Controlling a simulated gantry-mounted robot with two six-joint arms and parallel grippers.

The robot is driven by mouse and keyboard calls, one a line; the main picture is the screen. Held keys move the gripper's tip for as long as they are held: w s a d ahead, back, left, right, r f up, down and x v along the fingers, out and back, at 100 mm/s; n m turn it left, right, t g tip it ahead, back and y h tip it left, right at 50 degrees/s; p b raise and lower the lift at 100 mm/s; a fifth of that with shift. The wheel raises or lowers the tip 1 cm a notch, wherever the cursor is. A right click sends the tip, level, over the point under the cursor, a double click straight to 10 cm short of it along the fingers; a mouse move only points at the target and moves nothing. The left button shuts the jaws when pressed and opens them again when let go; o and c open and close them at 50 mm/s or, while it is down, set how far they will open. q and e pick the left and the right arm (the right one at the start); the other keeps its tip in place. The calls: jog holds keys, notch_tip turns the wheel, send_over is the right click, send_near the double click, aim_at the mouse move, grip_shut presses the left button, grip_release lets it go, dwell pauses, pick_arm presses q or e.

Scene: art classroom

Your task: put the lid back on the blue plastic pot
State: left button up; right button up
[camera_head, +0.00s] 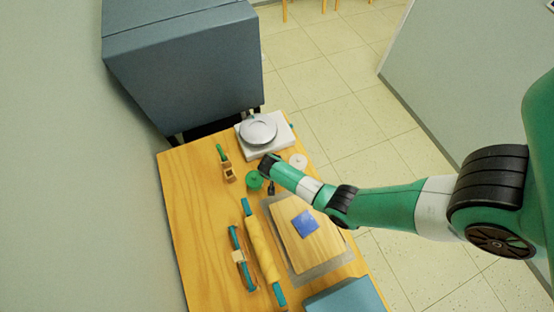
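One of my arms comes in from the right. Its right gripper (271,188) points down over the table, a little right of a small round green thing (254,179). The fingers are small and dark, and I cannot tell whether they are open or shut or hold anything. A small round white thing (298,160) lies right of the wrist, near the table's right edge. I cannot make out a clearly blue pot, nor tell whether the green or white round thing is a pot or a lid. My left gripper is not in view.
A scale with a metal dish (258,129) stands at the table's far end. A wooden board (312,252) with a blue square (305,223), a rolling pin (262,250), a wooden tool (228,172) and a blue box (345,299) are nearby. The table's left side (190,215) is clear.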

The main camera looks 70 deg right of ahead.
dwell(0.4)
jog(key=o, duration=1.2)
jog(key=shift+c, duration=0.2)
notch_tip(320, 180, up, 7)
jog(key=p, duration=0.8)
jog(key=shift+p, duration=0.4)
grip_shut()
